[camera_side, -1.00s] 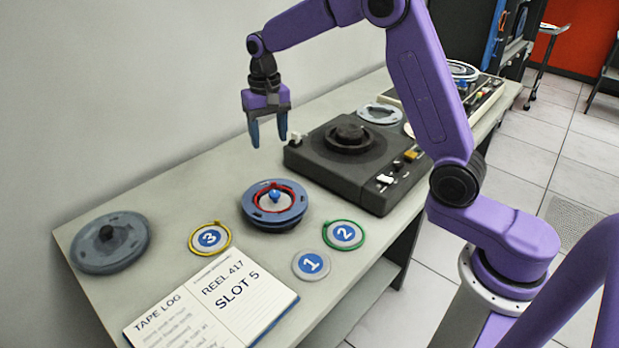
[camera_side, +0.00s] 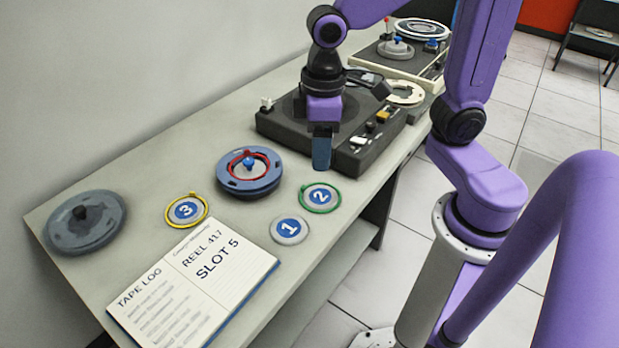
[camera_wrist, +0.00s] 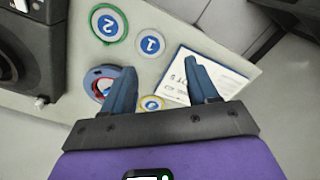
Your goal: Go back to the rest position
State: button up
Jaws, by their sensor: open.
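My gripper (camera_side: 321,165) hangs pointing down above the front part of the dark tape deck (camera_side: 345,150), right of the blue reel (camera_side: 232,186) with a red ring and blue knob. In the side view one finger hides the other. In the wrist view my gripper (camera_wrist: 162,75) is open, with two blue fingers apart and nothing between them. There the left finger partly covers the reel (camera_wrist: 97,72), and the right finger partly covers the open tape log (camera_wrist: 225,75).
Discs numbered 1 (camera_side: 290,230), 2 with a green ring (camera_side: 320,198) and 3 with a yellow ring (camera_side: 187,209) lie on the grey table. A grey reel (camera_side: 100,232) lies far left. The tape log (camera_side: 135,300) lies open at the front. A second machine (camera_side: 385,62) stands behind.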

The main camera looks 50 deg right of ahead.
jog(key=s+d+f+n, duration=0.1)
jog(key=s+d+n, duration=0.1)
jog(key=s, duration=0.4)
jog(key=s+d+n, duration=0.2)
jog(key=s+n, duration=0.1)
jog(key=s, duration=0.3)
jog(key=shift+d+f, duration=0.4)
